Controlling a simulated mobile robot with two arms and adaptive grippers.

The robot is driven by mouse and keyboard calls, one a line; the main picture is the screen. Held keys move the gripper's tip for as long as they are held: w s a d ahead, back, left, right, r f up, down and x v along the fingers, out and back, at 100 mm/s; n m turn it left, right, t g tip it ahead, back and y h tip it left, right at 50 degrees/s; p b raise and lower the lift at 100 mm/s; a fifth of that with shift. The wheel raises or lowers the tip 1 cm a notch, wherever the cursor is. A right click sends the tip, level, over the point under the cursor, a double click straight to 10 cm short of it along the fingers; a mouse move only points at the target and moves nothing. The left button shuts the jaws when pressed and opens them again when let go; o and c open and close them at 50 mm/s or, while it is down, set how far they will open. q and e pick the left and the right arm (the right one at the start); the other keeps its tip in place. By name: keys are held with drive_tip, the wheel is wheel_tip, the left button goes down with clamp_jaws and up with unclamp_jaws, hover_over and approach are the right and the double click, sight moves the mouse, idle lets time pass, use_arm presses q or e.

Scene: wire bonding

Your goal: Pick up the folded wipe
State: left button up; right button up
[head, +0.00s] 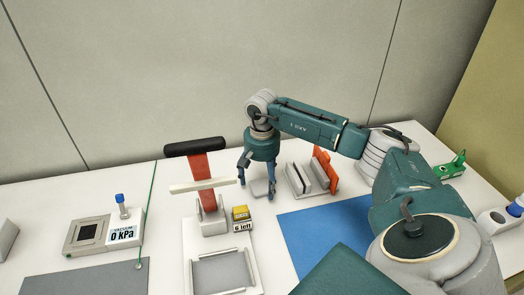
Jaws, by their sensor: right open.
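A small light grey pad (260,188), which looks like the folded wipe, lies on the white table just left of a slotted grey holder. My right gripper (257,187) points down over it. Its dark blue fingers are apart, one on each side of the pad. Whether the fingers touch the pad cannot be told from here. My left gripper is not in view.
The slotted holder (297,178) with an orange part (324,168) stands close to the right of the gripper. A blue mat (318,230) lies clear in front.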

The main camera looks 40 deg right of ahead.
drive_tip(key=shift+f, duration=0.4)
drive_tip(key=shift+c, duration=0.5)
drive_tip(key=c, duration=0.7)
drive_tip(key=shift+r, duration=0.1)
drive_tip(key=shift+c, duration=0.2)
